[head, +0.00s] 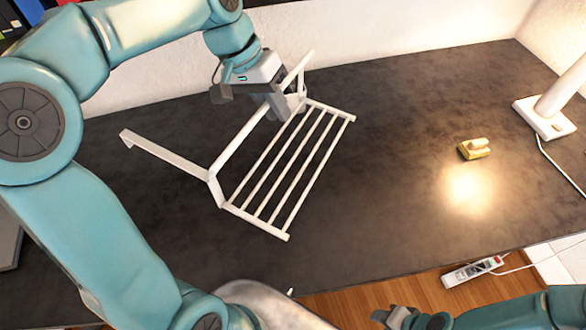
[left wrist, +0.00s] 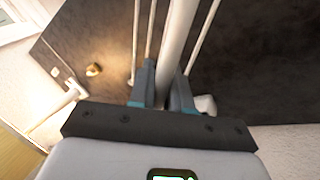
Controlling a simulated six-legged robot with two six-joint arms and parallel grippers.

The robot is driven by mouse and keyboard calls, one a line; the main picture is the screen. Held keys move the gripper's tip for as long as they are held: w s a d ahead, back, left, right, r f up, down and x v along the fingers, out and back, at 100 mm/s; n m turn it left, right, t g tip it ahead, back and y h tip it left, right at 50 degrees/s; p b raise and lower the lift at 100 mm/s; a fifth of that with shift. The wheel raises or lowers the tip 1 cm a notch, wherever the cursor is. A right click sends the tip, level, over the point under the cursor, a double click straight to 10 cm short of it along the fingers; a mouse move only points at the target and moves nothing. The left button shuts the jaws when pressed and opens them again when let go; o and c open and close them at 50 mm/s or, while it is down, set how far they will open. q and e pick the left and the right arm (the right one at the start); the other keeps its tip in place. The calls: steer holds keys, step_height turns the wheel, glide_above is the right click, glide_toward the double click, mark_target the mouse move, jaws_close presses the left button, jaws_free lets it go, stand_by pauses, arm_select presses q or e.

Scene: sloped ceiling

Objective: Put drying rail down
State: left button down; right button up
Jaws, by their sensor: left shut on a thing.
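The drying rail (head: 270,172) is a white rack with several parallel bars and two bent arms. In the head view it is over the left half of the dark table (head: 400,190). My left gripper (head: 284,112) is shut on one of its tubes near the far end. In the left wrist view the white tube (left wrist: 177,45) runs between the two fingers (left wrist: 163,90). I cannot tell whether the rail touches the table. My right gripper (head: 388,316) is at the bottom edge of the head view, low in front of the table; its jaws do not show clearly.
A small yellow object (head: 473,149) lies on the table's right side, by a bright patch of light. A white lamp stand (head: 547,118) with a cable is at the far right. A power strip (head: 472,271) lies below the front edge. White walls border the table behind.

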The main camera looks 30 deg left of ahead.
mark_target(279, 164)
arm_select(q)
step_height(279, 164, down, 18)
steer(key=shift+w+f, duration=0.1)
steer(key=shift+f, duration=0.15)
steer(key=shift+f, duration=0.2)
steer(key=c, duration=1.1)
jaws_free()
steer(key=shift+r, duration=0.1)
